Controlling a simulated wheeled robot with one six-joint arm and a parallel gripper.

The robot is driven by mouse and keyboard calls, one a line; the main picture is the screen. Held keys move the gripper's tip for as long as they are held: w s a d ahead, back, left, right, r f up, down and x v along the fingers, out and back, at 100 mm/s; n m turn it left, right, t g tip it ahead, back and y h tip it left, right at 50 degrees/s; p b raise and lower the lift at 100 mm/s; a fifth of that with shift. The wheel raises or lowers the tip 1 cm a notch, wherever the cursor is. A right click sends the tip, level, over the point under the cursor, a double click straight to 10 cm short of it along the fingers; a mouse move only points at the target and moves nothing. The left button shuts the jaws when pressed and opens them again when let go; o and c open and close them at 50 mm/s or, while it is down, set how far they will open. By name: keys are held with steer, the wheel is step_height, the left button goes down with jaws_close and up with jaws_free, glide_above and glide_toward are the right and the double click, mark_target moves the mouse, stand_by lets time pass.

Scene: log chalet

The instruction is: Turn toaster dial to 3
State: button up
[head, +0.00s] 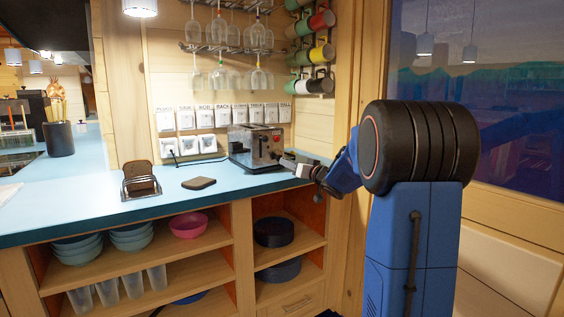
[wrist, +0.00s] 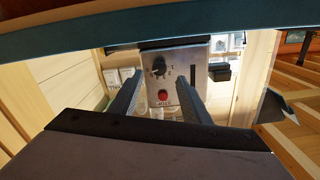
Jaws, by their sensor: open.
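The toaster (head: 245,148) is a metal box standing at the right end of the blue counter. In the wrist view, which looks upside down, its front panel (wrist: 178,80) shows a dark round dial (wrist: 158,68) with small numerals beside it; I cannot tell which one it points to. A red button (wrist: 163,96) sits on the same panel, and a black lever (wrist: 219,72) is at the side. My gripper (head: 298,169) is just right of the toaster in the head view. In the wrist view its open, empty fingers (wrist: 159,76) flank the dial, with no contact visible.
A toast rack (head: 140,182) with bread and a dark flat slice (head: 199,183) are on the counter left of the toaster. Shelves below hold bowls (head: 188,225) and pans. The middle of the counter is mostly clear.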

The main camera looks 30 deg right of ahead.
mark_target(278, 158)
steer(key=w, duration=0.7)
steer(key=shift+w+a, duration=0.1)
steer(key=shift+a, duration=0.15)
steer(key=c, duration=1)
